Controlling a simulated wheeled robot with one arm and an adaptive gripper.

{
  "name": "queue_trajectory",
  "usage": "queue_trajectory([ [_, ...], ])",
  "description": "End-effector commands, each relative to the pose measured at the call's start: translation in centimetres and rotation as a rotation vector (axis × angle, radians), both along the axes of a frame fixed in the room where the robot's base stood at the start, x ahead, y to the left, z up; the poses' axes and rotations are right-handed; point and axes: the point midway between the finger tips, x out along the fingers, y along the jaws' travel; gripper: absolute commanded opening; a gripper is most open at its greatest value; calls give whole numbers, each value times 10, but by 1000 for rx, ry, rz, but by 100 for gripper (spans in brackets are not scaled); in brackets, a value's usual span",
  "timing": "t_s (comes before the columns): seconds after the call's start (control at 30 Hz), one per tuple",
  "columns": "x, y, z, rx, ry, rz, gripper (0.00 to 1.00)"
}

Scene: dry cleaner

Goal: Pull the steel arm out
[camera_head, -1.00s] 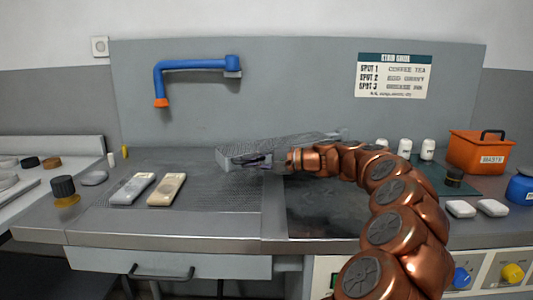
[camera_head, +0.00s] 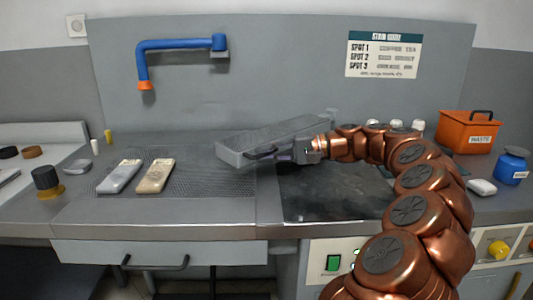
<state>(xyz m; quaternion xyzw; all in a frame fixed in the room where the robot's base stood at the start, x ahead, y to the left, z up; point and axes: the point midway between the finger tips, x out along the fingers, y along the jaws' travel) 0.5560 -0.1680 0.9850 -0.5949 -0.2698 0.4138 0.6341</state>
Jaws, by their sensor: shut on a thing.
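The steel arm (camera_head: 262,139) is a long grey, mesh-topped bar. It lies at a slant across the back of the worktop, its near end at the left and its far end at the back right. A dark handle (camera_head: 261,154) shows on its near side. My gripper (camera_head: 290,153) reaches in from the right and is shut on the steel arm near this handle. The fingertips are small and partly merge with the grey, so the exact contact is hard to see. My copper arm hides part of the worktop behind it.
A blue swing pipe (camera_head: 181,45) with an orange tip hangs on the back panel above. Two bar-shaped tools (camera_head: 154,176) lie on the mesh surface at left. An orange waste bin (camera_head: 467,132) and a blue jar (camera_head: 511,166) stand at right. The dark plate (camera_head: 325,195) in front is clear.

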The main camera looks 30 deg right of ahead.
Motion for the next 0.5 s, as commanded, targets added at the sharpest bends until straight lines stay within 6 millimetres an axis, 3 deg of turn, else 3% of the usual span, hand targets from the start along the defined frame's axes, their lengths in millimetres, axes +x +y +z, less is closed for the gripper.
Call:
queue_trajectory([
  [0.1,-3,-2,-4,-3,6,2,0],
  [0.13,-3,-2,-4,-3,6,2,12],
  [0.37,-2,0,-3,-3,4,3,36],
  [0.5,-1,0,-2,-2,4,2,36],
])
